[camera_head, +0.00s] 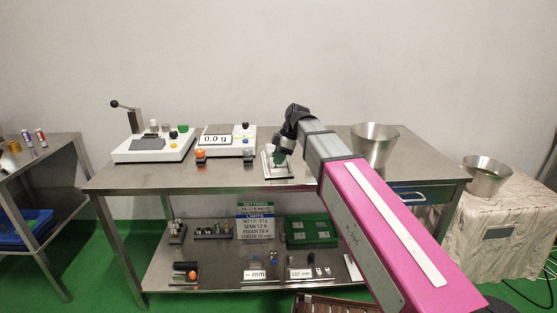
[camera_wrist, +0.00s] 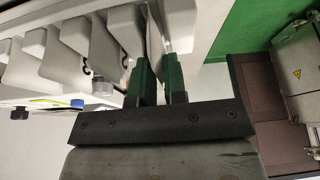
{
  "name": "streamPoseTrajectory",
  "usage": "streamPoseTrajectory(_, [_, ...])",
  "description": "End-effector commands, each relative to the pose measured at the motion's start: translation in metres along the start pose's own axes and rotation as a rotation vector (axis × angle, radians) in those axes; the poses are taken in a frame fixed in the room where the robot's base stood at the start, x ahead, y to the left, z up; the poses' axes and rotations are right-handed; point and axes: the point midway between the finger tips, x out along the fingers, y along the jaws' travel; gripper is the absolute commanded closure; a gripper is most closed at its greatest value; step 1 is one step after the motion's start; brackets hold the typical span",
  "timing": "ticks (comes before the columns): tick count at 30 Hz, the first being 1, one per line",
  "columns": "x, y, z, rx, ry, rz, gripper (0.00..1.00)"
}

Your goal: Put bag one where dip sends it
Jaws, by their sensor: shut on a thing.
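My gripper (camera_head: 281,159) is at the white rack (camera_head: 268,171) near the front middle of the steel table. The wrist view shows its two green fingers (camera_wrist: 157,75) shut on a thin pale bag (camera_wrist: 156,35), seen nearly edge-on. Several more pale bags (camera_wrist: 72,35) hang in a row to the left of the fingers, some with dark marks, partly cut off. I cannot read a number on the held bag. The scale (camera_head: 229,149) stands left of the rack and its display reads 0.0 g.
A white lever device (camera_head: 154,146) stands at the table's left. A metal funnel bowl (camera_head: 373,146) is right of my arm. A metal bowl (camera_head: 486,177) stands on a covered side stand. The lower shelf holds a sign (camera_head: 256,222), a green tray (camera_head: 309,231) and small parts.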

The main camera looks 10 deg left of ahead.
Motion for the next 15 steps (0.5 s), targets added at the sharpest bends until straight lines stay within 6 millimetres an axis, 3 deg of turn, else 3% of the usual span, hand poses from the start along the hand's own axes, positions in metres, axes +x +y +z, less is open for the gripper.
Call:
streamPoseTrajectory(12, [0.0075, -0.0001, 0.0031, 0.0, 0.0, 0.0, 1.0])
streamPoseTrajectory(13, [0.0071, 0.0, 0.0029, 0.0, 0.0, 0.0, 0.78])
streamPoseTrajectory(15, [0.0069, 0.0001, 0.0028, 0.0, 0.0, 0.0, 0.62])
